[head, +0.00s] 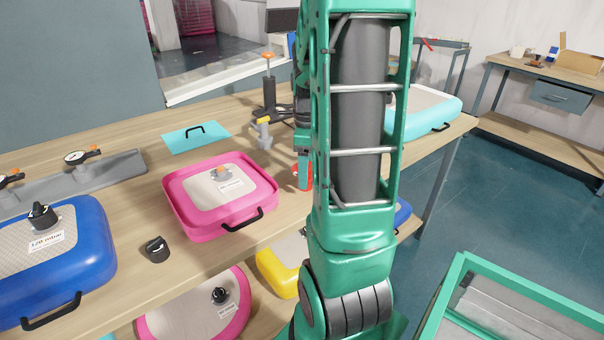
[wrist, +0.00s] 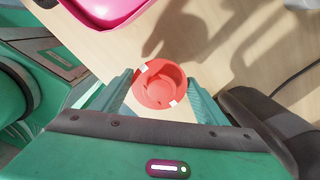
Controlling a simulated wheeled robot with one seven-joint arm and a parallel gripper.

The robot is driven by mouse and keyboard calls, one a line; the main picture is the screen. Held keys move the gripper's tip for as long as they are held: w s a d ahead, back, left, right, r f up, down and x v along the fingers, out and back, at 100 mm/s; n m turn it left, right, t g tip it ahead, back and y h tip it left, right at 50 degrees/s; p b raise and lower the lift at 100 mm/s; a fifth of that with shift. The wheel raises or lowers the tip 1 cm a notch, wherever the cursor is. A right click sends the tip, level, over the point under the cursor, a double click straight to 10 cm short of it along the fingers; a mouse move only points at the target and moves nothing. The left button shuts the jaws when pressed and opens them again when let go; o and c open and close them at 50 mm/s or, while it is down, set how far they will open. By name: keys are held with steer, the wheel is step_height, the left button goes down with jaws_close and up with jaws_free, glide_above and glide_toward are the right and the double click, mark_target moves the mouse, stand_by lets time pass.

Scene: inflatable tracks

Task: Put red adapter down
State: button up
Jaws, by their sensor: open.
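The red adapter (wrist: 160,84) is a round red cap with small white marks. In the wrist view it lies between the two fingers of my open gripper (wrist: 163,90), over the wooden table top; the gap on each side is small and I cannot tell whether a finger touches it. In the head view only part of the red adapter (head: 305,177) shows beside my green arm, on the table right of the pink inflatable. My arm hides most of my gripper there.
The pink inflatable (head: 179,208) is just left of the adapter. A black cap (head: 157,249) and a blue inflatable (head: 92,265) are further left. A turquoise sheet (head: 180,143) and a hand pump (head: 269,97) are behind. A cable (wrist: 297,77) lies on the table at right in the wrist view.

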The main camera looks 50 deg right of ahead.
step_height(320, 180, up, 10)
steer(key=shift+s+a, duration=0.15)
steer(key=shift+r, duration=0.25)
steer(key=shift+s+a+r, duration=0.1)
steer(key=shift+a, duration=0.2)
steer(key=s+a+f+n, duration=0.2)
steer(key=s+a+n, duration=0.4)
steer(key=n, duration=0.5)
steer(key=s+a+f+n, duration=0.3)
steer(key=s+a+n, duration=0.4)
steer(key=n, duration=0.5)
steer(key=a, duration=0.2)
steer(key=shift+a+y, duration=0.3)
steer(key=shift+a, duration=0.1)
steer(key=shift+w+f+g, duration=0.2)
steer(key=shift+w+g, duration=0.1)
steer(key=shift+w, duration=0.25)
